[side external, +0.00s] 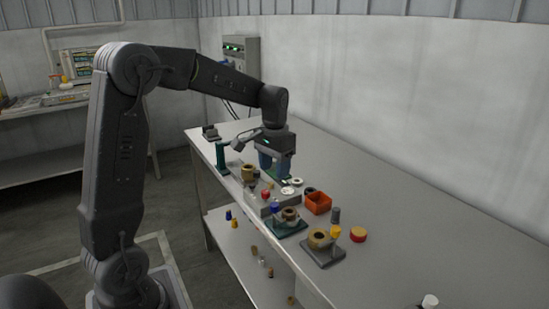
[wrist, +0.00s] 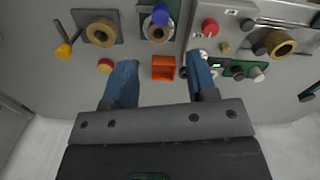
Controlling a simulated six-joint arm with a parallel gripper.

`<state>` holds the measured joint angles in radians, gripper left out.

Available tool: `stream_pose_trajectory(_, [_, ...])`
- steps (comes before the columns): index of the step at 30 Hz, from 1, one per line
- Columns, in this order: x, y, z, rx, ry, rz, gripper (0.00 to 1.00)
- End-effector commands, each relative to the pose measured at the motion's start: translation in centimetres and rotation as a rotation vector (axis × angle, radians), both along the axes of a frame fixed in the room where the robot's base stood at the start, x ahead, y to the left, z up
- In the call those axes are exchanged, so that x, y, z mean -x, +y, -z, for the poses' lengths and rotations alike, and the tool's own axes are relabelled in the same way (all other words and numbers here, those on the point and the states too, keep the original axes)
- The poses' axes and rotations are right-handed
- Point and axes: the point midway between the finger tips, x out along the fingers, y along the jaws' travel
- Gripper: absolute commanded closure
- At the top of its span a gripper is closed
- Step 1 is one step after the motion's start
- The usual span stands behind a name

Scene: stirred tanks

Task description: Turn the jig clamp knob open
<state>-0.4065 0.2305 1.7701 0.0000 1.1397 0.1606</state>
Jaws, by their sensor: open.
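Two jig plates hold brass-coloured rings. One is a dark grey plate (side external: 324,254) with a yellow knob (side external: 336,231) beside its ring (side external: 319,238). The other is a teal plate (side external: 287,229) with a blue knob (side external: 275,207) beside its ring. In the wrist view the yellow knob (wrist: 63,50) is at the upper left and the blue knob (wrist: 160,15) at the top middle. I cannot tell which is the jig clamp knob. My gripper (side external: 275,172) is open and empty above the bench, apart from both knobs; its blue fingers (wrist: 162,62) show in the wrist view.
An orange bin (side external: 317,203) stands behind the jigs, near a red-and-yellow cap (side external: 358,234) and a dark cylinder (side external: 335,214). A grey block bears a red knob (wrist: 210,27). A green stand (side external: 221,155) is at the left. The bench's right side is mostly clear.

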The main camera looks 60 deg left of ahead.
Motion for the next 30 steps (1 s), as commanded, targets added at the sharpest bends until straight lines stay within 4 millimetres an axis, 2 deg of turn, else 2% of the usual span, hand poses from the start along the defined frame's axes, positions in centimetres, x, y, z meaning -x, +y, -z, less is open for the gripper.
stream_pose_trajectory(1, [-0.1, 0.0, -0.8, -0.002, -0.004, 0.0, 0.48])
stream_pose_trajectory(6, [0.0, 0.0, -2.3, 0.0, -0.001, 0.0, 0.48])
stream_pose_trajectory(17, [0.0, 0.0, -2.6, 0.0, 0.0, 0.0, 0.48])
stream_pose_trajectory(20, [0.3, -0.6, -2.9, -0.005, -0.011, 0.007, 0.48])
stream_pose_trajectory(23, [1.5, -2.4, -4.0, -0.019, -0.048, 0.027, 0.48])
stream_pose_trajectory(25, [2.9, -4.4, -5.0, -0.033, -0.089, 0.051, 0.48])
stream_pose_trajectory(30, [7.8, -9.5, -6.6, -0.061, -0.214, 0.115, 0.48])
